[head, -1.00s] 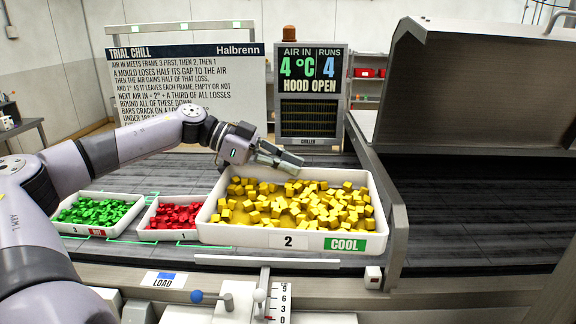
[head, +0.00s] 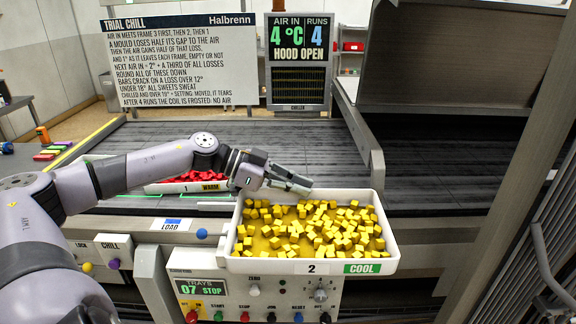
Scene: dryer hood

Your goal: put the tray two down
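Tray two (head: 312,268) is a white tray full of yellow cubes, with a "2" and a green "COOL" label on its front. It is in front of the conveyor, above the control panel, and looks about level. My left gripper (head: 291,184) is at its back rim, left of the middle, and appears shut on that rim; the exact contact is partly hidden. My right gripper is not in view.
A tray of red pieces (head: 190,188), labelled "1 WARM", stands on the conveyor (head: 300,142), partly behind my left arm. The control panel (head: 255,298) has several knobs. The hood (head: 455,60) is open at right. The belt behind tray two is clear.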

